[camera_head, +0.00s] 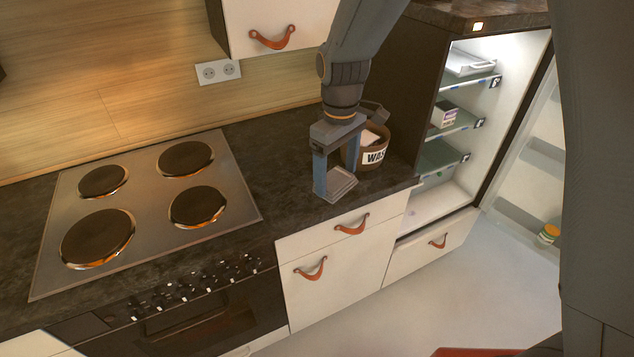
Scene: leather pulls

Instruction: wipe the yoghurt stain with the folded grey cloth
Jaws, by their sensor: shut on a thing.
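My gripper (336,178) points down over the worktop between the hob and the fridge. Its two blue-grey fingers are shut on a flat grey piece, which looks like the folded grey cloth (343,184), close above or at the worktop; I cannot tell whether it touches. I cannot make out the yoghurt stain for certain. A faint small spot shows on the white fridge floor (432,204), too small to identify.
A brown round bin (379,166) labelled "WAS" stands just behind my gripper. The fridge (478,130) is open, with a carton (445,114) on a shelf and a jar (548,233) in its door. The hob (150,210) lies left.

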